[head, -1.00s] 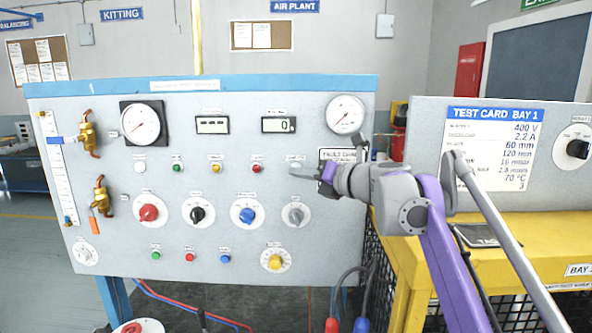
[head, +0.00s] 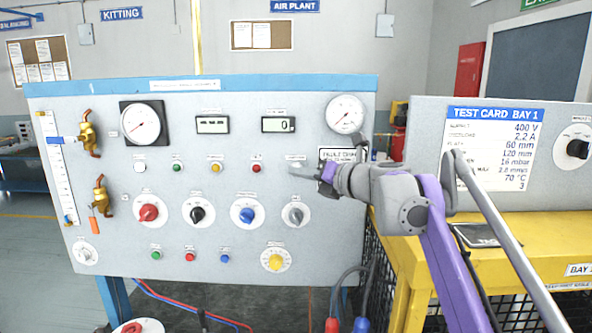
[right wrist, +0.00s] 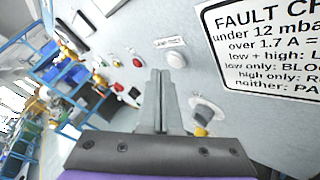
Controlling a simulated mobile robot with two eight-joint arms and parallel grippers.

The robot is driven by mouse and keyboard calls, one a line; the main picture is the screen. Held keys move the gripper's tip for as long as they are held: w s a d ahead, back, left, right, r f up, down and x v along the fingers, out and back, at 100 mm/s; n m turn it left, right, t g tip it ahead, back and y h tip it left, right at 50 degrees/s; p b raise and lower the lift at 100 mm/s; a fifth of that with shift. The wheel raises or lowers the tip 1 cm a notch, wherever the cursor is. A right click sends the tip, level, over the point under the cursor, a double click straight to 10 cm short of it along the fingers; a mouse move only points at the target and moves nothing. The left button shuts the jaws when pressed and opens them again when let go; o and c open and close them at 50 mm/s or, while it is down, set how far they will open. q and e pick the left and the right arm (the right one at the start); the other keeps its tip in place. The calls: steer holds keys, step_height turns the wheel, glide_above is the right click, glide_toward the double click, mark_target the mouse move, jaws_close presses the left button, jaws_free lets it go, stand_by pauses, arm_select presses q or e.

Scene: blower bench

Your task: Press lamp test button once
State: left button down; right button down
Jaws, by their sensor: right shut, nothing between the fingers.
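A pale round button (right wrist: 176,60) sits under a small label on the grey panel in the right wrist view; the label is too blurred to read. In the head view that spot, right of the red button (head: 257,168), is mostly hidden by my right gripper (head: 293,173). The right gripper (right wrist: 160,73) is shut and empty, its fingertips pointing at the panel. In the right wrist view the tips show just left of and below the pale button. I cannot tell whether they touch the panel. My left gripper is not in view.
A grey knob (head: 295,215) is below the gripper. The fault chart (head: 338,155) lies behind my right wrist. More buttons, a blue knob (head: 248,212) and gauges fill the panel to the left. A yellow bench (head: 540,255) stands at the right.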

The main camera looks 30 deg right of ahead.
stand_by(0.6)
steer(key=shift+w+d, duration=0.25)
steer(key=shift+w, duration=0.2)
steer(key=shift+w+d+p, duration=0.2)
steer(key=shift+w+p, duration=0.05)
steer(key=shift+p, duration=0.15)
stand_by(0.6)
steer(key=shift+s+a, duration=0.45)
steer(key=shift+s, duration=0.25)
steer(key=s+a, duration=0.1)
steer(key=s, duration=0.1)
steer(key=s+a, duration=0.1)
steer(key=s, duration=0.1)
steer(key=shift+s+a, duration=0.1)
steer(key=shift+a, duration=0.2)
stand_by(0.8)
